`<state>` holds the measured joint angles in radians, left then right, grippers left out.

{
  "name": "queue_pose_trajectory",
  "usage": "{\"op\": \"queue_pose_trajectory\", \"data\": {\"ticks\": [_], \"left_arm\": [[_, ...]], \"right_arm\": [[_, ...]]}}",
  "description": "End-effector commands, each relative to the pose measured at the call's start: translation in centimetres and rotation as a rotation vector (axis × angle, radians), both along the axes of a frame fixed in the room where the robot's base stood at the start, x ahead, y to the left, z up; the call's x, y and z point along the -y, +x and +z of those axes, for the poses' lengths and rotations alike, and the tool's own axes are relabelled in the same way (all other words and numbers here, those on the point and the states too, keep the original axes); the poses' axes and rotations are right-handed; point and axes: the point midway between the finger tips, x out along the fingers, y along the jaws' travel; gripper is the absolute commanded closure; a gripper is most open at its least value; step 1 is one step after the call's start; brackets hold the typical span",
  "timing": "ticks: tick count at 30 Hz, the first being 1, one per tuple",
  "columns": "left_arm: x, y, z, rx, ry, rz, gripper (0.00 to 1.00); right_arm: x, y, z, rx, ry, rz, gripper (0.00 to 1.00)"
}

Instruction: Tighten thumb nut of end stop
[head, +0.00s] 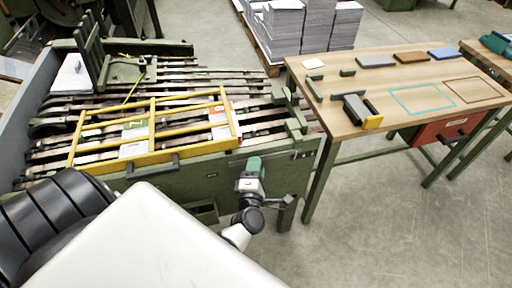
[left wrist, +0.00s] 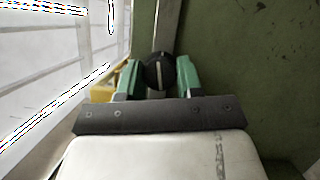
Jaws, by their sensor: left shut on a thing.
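The thumb nut (left wrist: 159,72) is a round black knob with a pale line across its face, seen in the left wrist view. My left gripper (left wrist: 159,84) is shut on it, with a green-tipped finger on either side. In the head view my left gripper (head: 254,167) is at the front green side of the machine, near its right end, and hides the nut there. A green upright bracket (head: 293,112), which looks like the end stop, stands at the right end of the slatted bed. My right gripper is not in view.
A yellow frame (head: 152,125) with a black handle lies over the slatted bed (head: 190,75). A wooden-topped workbench (head: 425,70) with small blocks and a black-and-yellow tool (head: 358,108) stands to the right. Paper stacks (head: 283,28) stand behind. The floor between machine and bench is clear.

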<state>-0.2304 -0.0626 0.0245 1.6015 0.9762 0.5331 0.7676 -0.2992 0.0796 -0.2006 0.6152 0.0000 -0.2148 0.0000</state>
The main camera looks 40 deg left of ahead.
Motion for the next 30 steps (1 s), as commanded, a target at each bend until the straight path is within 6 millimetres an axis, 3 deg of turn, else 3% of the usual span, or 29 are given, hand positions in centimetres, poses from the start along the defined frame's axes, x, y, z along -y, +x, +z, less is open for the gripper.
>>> {"op": "queue_pose_trajectory", "data": {"ticks": [15,30], "left_arm": [[0.1,0.0,0.3,-0.145,0.118,-0.002,0.88],[0.1,-0.1,-0.1,-0.182,0.152,-0.003,0.88]], "right_arm": [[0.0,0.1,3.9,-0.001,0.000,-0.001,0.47],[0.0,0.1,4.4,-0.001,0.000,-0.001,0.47]]}}
